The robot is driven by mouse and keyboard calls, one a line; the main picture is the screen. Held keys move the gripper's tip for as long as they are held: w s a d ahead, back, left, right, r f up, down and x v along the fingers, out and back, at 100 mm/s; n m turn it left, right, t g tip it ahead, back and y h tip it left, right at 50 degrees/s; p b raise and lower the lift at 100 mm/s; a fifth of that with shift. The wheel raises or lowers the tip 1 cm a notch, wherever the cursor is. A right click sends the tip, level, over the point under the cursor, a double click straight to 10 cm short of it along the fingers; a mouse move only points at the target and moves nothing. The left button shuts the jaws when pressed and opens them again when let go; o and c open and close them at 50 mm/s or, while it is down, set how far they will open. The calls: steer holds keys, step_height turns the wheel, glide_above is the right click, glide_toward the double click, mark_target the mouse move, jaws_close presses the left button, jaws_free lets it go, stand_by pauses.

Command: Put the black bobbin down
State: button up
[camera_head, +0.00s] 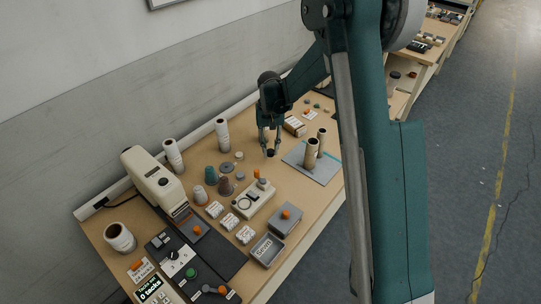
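The black bobbin (271,153) is a small dark cylinder, low over the wooden bench top or touching it; I cannot tell which. My gripper (270,149) points down from above, with one finger on each side of the bobbin, and looks shut on it. The bobbin is partly covered by the fingertips and is very small in this view.
A grey mat (313,172) with brown rolls (311,154) standing on it lies to the right. White rolls (222,134), a grey disc (227,167) and dark cones (225,185) stand to the left. A beige box device (254,201) is in front.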

mark_target(270, 150)
steer(key=shift+f, duration=0.1)
steer(key=shift+f, duration=1.75)
steer(key=shift+f+b, duration=0.15)
steer(key=shift+b, duration=0.2)
steer(key=o, duration=0.6)
steer(key=shift+r, duration=0.2)
steer(key=r, duration=0.4)
steer(key=w+r+p, duration=0.1)
steer(key=r, duration=0.6)
steer(key=shift+w+r, duration=0.35)
steer(key=shift+r, duration=0.05)
